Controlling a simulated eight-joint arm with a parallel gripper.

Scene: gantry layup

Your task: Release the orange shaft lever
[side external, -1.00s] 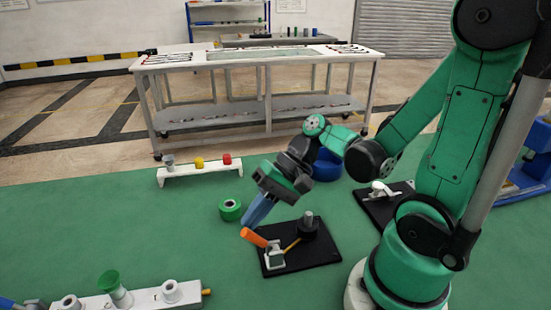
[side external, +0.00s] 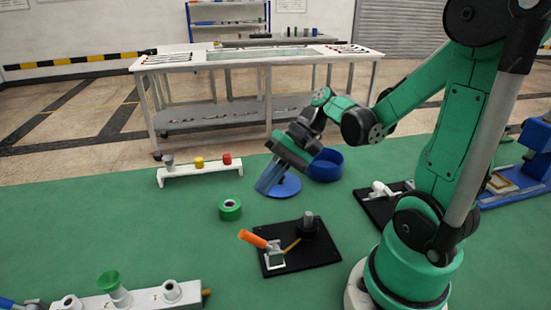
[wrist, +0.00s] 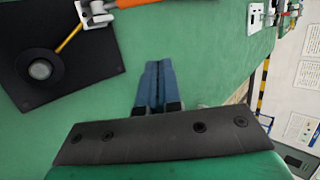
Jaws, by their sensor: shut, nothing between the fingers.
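The orange shaft lever (side external: 253,239) is an orange handle on a white bracket (side external: 274,258), tilted up to the left. The bracket stands on a black base plate (side external: 318,257), with a yellow rod running to a dark round hub with a grey shaft (side external: 308,223). In the wrist view the orange handle (wrist: 135,3) is cut off at the top edge. My gripper (side external: 264,190) is shut and empty, behind the plate and apart from the lever. Its blue fingers (wrist: 157,68) lie together in the wrist view, over bare green mat.
A green tape roll (side external: 230,209) lies left of the plate. A blue dish and lid (side external: 325,165) are behind my gripper. A white rack (side external: 200,173) with coloured pieces stands back left. A white fixture (side external: 140,296) is at front left. Another black plate (side external: 372,207) is to the right.

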